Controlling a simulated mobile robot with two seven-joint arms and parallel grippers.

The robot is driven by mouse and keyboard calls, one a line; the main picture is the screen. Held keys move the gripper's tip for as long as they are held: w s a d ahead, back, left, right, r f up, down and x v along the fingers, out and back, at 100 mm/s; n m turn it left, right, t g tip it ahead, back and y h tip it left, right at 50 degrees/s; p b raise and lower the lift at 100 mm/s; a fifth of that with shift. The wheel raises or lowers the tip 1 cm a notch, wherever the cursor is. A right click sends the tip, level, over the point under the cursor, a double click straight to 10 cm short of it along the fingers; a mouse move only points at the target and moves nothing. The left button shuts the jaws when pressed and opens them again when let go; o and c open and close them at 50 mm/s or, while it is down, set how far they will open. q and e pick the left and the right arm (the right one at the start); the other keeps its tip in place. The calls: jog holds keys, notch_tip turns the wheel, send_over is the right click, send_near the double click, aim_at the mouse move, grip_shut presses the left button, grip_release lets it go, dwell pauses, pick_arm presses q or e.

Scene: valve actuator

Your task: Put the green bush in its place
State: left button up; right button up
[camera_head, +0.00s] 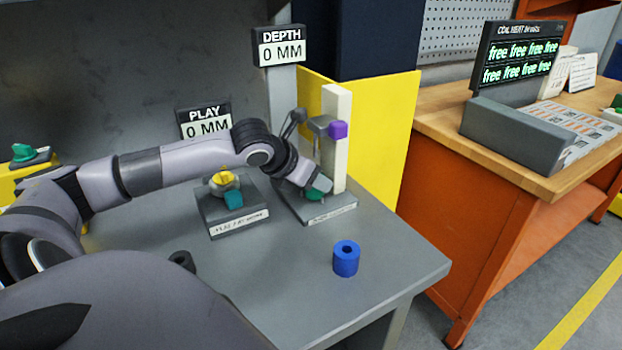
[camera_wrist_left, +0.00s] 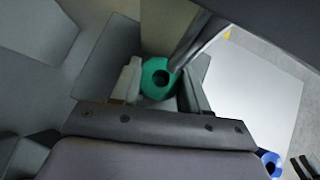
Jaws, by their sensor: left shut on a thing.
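The green bush (camera_head: 315,195) is at the base of the depth stand (camera_head: 330,212), mostly hidden by my left gripper (camera_head: 313,187) in the head view. In the left wrist view, the green bush (camera_wrist_left: 153,77) is a ring with a dark hole. It sits between the two fingers of my left gripper (camera_wrist_left: 163,85), which is shut on it. A grey rod from the stand passes close beside its hole. I cannot tell whether the bush touches the base. The depth display (camera_head: 281,48) reads 0 MM. My right gripper is not in view.
A blue bush (camera_head: 346,258) stands on the grey table's front right, and a dark ring (camera_head: 182,260) lies near my arm. The play fixture (camera_head: 236,213), with yellow and teal parts, stands left of the depth stand.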

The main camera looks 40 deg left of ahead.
pick_arm(q)
jog(key=shift+f, duration=0.1)
jog(key=shift+d, duration=0.1)
jog(key=shift+f, duration=0.1)
jog(key=o, duration=1.2)
